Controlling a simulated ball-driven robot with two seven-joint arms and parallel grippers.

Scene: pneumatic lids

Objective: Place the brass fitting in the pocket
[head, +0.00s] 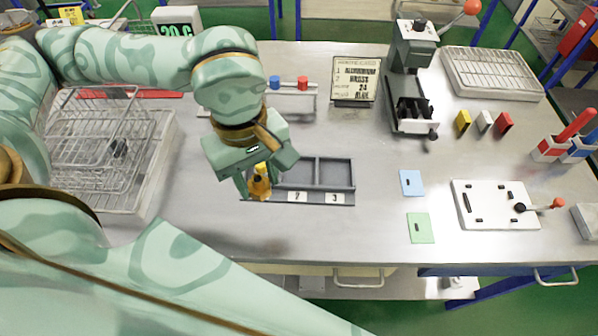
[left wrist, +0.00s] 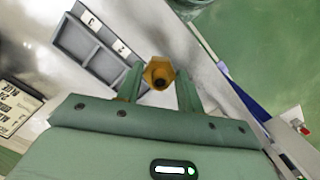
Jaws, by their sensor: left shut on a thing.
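The brass fitting (head: 260,184) is a golden, hex-shaped piece. My left gripper (head: 257,178) is shut on it, and the left wrist view shows the fitting (left wrist: 158,73) between the two fingers (left wrist: 160,88), its round bore facing the camera. The grey pocket tray (head: 338,198) lies on the bench with numbered white labels along its front edge. In the head view the fitting is in front of the tray's left end, which the gripper and fitting mostly hide. The tray (left wrist: 68,38) shows empty pockets in the left wrist view. I cannot tell whether the fitting touches it.
A sign board (head: 354,80) and a lever press (head: 411,75) stand behind the tray. A wire rack (head: 95,145) is at left. Blue (head: 411,183) and green (head: 420,228) cards and a white clamp plate (head: 497,205) lie at right.

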